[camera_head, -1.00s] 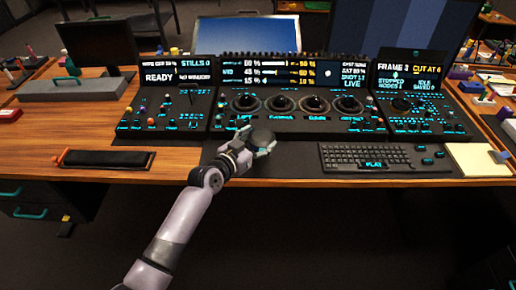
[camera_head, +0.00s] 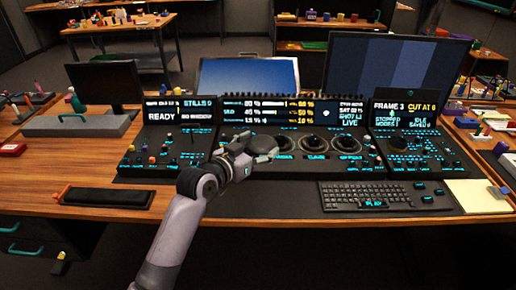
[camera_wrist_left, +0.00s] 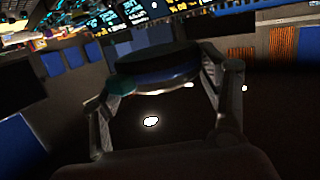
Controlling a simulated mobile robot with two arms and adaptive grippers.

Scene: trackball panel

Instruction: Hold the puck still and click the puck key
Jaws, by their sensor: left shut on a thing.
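The puck (camera_head: 263,146) is a dark, round, thick disc. My left gripper (camera_head: 252,154) is shut on it, in front of the console's trackball row. In the left wrist view the puck (camera_wrist_left: 155,66) sits between the two fingers of the left gripper (camera_wrist_left: 160,85), tilted in the picture, with dark space under it. In the head view the puck and gripper cover the leftmost trackball. I cannot make out which key is the puck key. My right gripper is not in view.
A keyboard (camera_head: 370,195) lies on the dark mat in front. A black tray (camera_head: 105,197) lies at left, a pale notepad (camera_head: 478,197) at right.

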